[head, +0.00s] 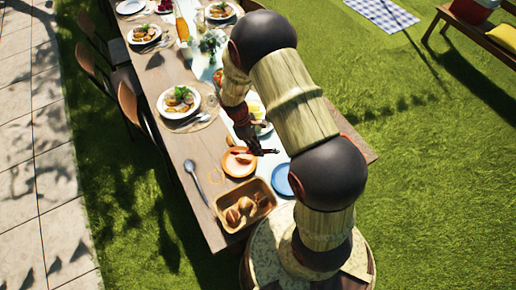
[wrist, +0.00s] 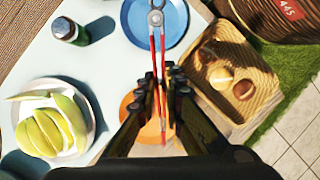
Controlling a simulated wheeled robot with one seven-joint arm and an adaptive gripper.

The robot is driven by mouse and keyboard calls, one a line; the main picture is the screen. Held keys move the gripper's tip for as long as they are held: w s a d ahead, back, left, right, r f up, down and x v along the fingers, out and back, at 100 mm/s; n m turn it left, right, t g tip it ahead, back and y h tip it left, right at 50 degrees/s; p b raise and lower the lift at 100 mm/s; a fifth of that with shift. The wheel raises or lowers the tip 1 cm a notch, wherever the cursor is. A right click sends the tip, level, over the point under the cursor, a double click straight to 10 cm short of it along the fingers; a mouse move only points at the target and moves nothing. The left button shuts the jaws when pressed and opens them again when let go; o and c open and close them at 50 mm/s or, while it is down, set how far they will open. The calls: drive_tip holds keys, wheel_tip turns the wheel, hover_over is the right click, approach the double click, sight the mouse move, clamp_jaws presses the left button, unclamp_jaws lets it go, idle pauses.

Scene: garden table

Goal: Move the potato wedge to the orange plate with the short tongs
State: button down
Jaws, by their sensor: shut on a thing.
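My gripper (wrist: 164,85) is shut on the short tongs (wrist: 154,50), which have red arms and a grey joined end pointing toward the top of the wrist view. In the head view my gripper (head: 256,149) is over the orange plate (head: 236,171). The orange plate also shows in the wrist view (wrist: 127,104), largely covered by my fingers and the tongs. I cannot make out the potato wedge with certainty; fingers and tongs hide much of the plate. Whether the tongs grip anything is unclear.
A blue plate (wrist: 175,35) lies close by. A wooden tray (wrist: 210,105) holds bread rolls. A white plate (wrist: 92,125) carries yellow-green wedges. A dark small jar (wrist: 66,30) stands near it. A spoon (head: 197,181) and filled plates (head: 162,109) lie along the table.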

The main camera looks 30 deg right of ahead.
wheel_tip(320, 180, down, 7)
drive_tip(key=b, duration=0.4)
drive_tip(key=c, duration=2.1)
unclamp_jaws()
drive_tip(key=shift+o, duration=0.2)
drive_tip(key=shift+r, duration=0.1)
wheel_tip(320, 180, up, 10)
drive_tip(key=p, duration=0.6)
drive_tip(key=shift+p, duration=0.35)
